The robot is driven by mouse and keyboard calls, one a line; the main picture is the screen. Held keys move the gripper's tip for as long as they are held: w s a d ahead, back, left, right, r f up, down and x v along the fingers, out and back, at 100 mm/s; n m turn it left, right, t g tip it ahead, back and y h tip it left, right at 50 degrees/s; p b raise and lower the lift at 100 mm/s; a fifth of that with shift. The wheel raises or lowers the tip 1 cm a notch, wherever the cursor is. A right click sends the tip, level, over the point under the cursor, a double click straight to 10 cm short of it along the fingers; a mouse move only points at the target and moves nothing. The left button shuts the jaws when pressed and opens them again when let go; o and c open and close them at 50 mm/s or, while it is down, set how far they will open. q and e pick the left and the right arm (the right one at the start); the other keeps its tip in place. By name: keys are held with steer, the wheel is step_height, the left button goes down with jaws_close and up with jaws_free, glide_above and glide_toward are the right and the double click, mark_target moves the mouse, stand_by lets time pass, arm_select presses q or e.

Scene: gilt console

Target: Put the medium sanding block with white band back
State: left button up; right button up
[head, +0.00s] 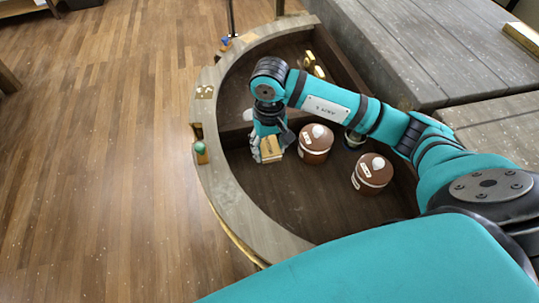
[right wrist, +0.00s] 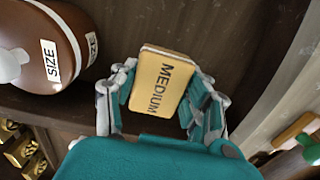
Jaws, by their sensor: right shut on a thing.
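The sanding block (right wrist: 160,84) is a yellow-tan block marked MEDIUM, with a pale strip along its top edge in the right wrist view. My right gripper (right wrist: 162,100) is shut on it, with fingers on both sides. In the head view the block (head: 271,145) shows at the tips of my right gripper (head: 267,152), over the dark recessed floor of the curved console (head: 222,185), left of a brown jar. I cannot tell whether the block touches the floor. My left gripper is not in view.
Two brown lidded jars, one near (head: 314,145) and one farther right (head: 371,176), stand in the recess. Gold pieces (head: 317,70) lie in the back part, beyond a divider. A green-topped item (head: 201,153) is at the left rim. The recess floor in front is clear.

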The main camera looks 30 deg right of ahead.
mark_target(269, 157)
steer(key=shift+f, duration=1.85)
steer(key=shift+f, duration=0.1)
steer(key=shift+f, duration=0.15)
steer(key=o, duration=1.2)
step_height(269, 157, up, 12)
steer(key=shift+r+b, duration=0.25)
steer(key=shift+b, duration=0.05)
